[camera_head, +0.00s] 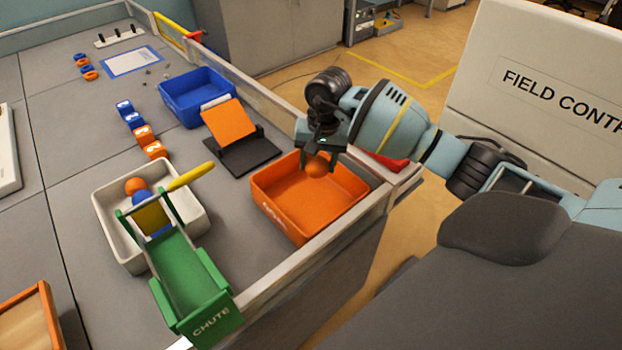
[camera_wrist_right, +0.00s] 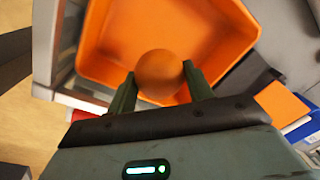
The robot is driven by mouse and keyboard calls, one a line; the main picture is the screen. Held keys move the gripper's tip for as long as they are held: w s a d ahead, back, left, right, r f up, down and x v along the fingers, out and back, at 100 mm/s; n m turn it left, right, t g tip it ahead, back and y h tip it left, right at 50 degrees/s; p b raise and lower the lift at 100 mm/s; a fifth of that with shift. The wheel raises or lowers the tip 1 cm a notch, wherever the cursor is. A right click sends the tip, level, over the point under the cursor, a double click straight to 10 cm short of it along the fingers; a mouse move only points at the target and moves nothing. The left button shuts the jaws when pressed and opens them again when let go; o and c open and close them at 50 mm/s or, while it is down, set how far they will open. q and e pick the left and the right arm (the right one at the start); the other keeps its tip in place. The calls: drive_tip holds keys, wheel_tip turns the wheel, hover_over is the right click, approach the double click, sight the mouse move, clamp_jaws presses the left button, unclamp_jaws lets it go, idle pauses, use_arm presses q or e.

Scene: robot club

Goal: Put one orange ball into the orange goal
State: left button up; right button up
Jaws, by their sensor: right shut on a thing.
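My right gripper (camera_head: 318,158) is shut on an orange ball (camera_head: 317,168) and holds it over the orange goal (camera_head: 283,232), an open orange bin near the table's front right edge. In the right wrist view the ball (camera_wrist_right: 160,76) sits between the two fingers of the gripper (camera_wrist_right: 160,82), with the orange goal (camera_wrist_right: 108,62) behind it. A second orange ball (camera_head: 135,186) lies in the white bin (camera_head: 107,226) at the left, with a blue ball (camera_head: 141,198) near it. My left gripper is not in view.
A green chute (camera_head: 190,278) with a yellow handle stands at the white bin. A black stand with an orange panel (camera_head: 229,121) and a blue bin (camera_head: 190,98) lie behind the goal. A low rail (camera_head: 262,92) edges the table. Numbered blocks (camera_head: 143,134) stand left of the blue bin.

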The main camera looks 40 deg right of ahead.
drive_tip(key=o, duration=1)
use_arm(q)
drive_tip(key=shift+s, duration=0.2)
use_arm(e)
drive_tip(key=shift+o, duration=0.3)
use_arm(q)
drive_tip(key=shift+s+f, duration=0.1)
use_arm(e)
drive_tip(key=shift+r, duration=0.15)
drive_tip(key=shift+r, duration=0.3)
drive_tip(key=r, duration=0.6)
drive_tip(key=shift+s+d, duration=0.2)
drive_tip(key=shift+r, duration=0.5)
